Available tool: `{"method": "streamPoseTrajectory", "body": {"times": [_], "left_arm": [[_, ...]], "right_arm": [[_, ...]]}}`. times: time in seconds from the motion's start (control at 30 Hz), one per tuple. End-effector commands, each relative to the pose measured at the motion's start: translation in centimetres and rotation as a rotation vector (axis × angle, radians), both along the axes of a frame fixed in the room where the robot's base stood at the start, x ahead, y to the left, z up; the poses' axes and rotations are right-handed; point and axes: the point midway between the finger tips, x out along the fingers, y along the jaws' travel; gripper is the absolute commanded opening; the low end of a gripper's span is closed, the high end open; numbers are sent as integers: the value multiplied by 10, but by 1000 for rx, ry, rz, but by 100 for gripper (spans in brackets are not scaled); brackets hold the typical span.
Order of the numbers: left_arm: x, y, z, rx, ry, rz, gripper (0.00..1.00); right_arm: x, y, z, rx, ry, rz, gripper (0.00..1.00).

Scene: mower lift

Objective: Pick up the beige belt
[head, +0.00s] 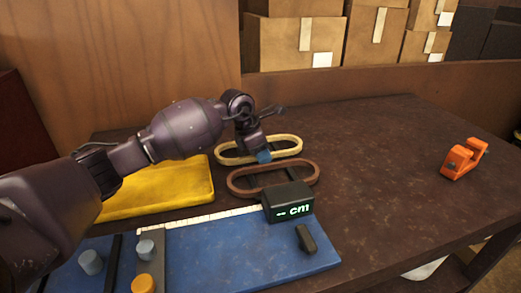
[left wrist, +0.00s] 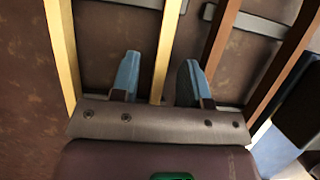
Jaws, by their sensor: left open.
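The beige belt (head: 285,138) is a long flat loop lying on the dark bench, behind a similar brown belt (head: 238,191). My left gripper (head: 264,157) points down over the near side of the beige belt. In the left wrist view, the blue fingers of my left gripper (left wrist: 157,78) are apart. One strand of the beige belt (left wrist: 168,40) runs between them, and its other strand (left wrist: 63,50) lies to their left. The brown belt (left wrist: 222,40) is just right of the right finger. Contact with either belt cannot be told. My right gripper is out of view.
A blue board (head: 225,250) with a ruler strip, knobs and a black "cm" display (head: 288,203) stands in front of the belts. A yellow pad (head: 170,190) is at left. An orange tool (head: 463,158) stands far right. The bench between is clear.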

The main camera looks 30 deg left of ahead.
Motion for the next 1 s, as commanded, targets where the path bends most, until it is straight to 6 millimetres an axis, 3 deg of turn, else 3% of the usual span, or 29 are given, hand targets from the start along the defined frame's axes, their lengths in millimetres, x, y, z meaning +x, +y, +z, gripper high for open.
{"method": "streamPoseTrajectory", "body": {"times": [0.07,0.37,0.77,1.0], "left_arm": [[0,0,2,0,-3,0,42],[0,0,2,0,-1,0,0],[0,0,8,0,-4,0,0],[1,0,50,1,-12,0,0]], "right_arm": [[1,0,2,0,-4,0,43],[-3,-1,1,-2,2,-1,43],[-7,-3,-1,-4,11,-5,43],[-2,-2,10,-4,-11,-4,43]]}}
